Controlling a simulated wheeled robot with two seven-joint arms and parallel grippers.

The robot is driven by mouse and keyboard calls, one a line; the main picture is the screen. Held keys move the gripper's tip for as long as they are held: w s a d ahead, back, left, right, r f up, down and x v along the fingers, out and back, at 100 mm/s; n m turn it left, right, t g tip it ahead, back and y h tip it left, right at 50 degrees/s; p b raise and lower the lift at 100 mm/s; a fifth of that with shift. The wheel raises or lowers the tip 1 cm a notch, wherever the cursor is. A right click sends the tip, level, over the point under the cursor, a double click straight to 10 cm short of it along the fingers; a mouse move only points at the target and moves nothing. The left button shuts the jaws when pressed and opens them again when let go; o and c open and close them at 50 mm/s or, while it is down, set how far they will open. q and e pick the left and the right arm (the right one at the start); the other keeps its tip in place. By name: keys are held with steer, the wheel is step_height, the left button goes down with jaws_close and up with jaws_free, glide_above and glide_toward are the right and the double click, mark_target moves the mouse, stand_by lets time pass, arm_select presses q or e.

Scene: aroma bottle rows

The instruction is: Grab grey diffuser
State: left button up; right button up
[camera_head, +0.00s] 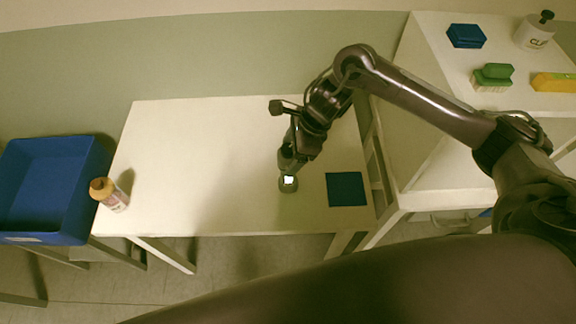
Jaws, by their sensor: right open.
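A small round grey object, which looks like the grey diffuser (288,186), stands on the white table near its front edge, with a bright white spot on top. My right gripper (289,170) reaches down over it from behind. It is open, and its fingers partly cover the diffuser's far side. Whether the fingers touch it cannot be told. My left gripper does not show.
A dark blue square mat (346,190) lies right of the diffuser. A bottle with a brown cap (113,196) stands at the white table's (200,135) left edge, beside a blue bin (50,190). A side table at right holds a blue box (466,36), green brush (492,77), yellow item (555,83) and white bottle (533,34).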

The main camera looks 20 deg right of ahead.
steer(key=shift+p+x, duration=0.3)
steer(key=shift+x, duration=0.9)
steer(key=shift+w+a+f, duration=0.2)
steer(key=shift+w+f, duration=0.05)
steer(key=shift+w, duration=0.1)
steer(key=shift+f, duration=0.1)
steer(key=c, duration=1.4)
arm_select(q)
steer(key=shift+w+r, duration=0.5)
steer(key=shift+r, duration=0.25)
arm_select(e)
steer(key=shift+c, duration=0.2)
